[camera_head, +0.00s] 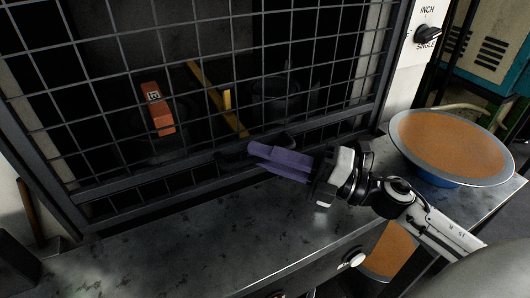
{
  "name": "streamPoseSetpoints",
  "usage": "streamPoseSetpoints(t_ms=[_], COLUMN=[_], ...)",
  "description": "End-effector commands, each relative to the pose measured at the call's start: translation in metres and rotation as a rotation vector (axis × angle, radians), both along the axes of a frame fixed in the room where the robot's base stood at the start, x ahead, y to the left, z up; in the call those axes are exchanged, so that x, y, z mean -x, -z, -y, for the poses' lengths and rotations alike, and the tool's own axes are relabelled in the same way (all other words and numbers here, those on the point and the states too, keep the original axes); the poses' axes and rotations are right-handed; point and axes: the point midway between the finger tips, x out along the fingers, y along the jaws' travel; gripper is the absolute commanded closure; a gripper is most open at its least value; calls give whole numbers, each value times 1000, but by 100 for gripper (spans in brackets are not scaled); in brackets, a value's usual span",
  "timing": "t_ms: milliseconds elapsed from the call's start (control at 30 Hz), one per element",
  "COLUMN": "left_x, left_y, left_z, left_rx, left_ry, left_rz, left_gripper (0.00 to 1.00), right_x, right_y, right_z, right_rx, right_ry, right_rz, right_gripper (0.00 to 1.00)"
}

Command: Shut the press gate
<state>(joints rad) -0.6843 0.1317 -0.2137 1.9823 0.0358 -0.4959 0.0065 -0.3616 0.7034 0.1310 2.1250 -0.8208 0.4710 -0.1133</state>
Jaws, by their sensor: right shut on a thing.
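The press gate (200,165) is a dark wire-mesh panel in a dark frame, across the left and middle of the head view. Its bottom rail runs low, near the grey metal ledge (225,226). My right gripper (324,176) is in front of the gate's lower right part. It is shut on a purple piece (282,161) that points left toward the bottom rail. A dark bar lies behind the purple piece; I cannot tell whether they touch or are joined. My left gripper is not in view.
Behind the mesh are an orange block (158,108) and a yellow bar (216,97). A wide bowl of orange-brown material (450,145) stands on the ledge at right. A switch panel (414,60) is right of the gate. The ledge's left part is clear.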

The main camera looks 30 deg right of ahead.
Motion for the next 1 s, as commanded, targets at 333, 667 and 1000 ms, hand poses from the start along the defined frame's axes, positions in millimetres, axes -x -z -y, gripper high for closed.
streamPoseSetpoints(t_ms=[333, 667, 1000], left_x=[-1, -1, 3], left_y=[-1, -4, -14], left_z=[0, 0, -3], left_rx=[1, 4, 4], left_ry=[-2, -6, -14], left_rz=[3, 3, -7], left_gripper=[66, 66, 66], right_x=[1, 1, 1], right_y=[7, -5, -69], right_z=[-1, -1, -1], right_rx=[3, 5, 7], right_ry=[-2, -3, -4], right_rz=[-16, -10, -8], right_gripper=[69, 69, 69])
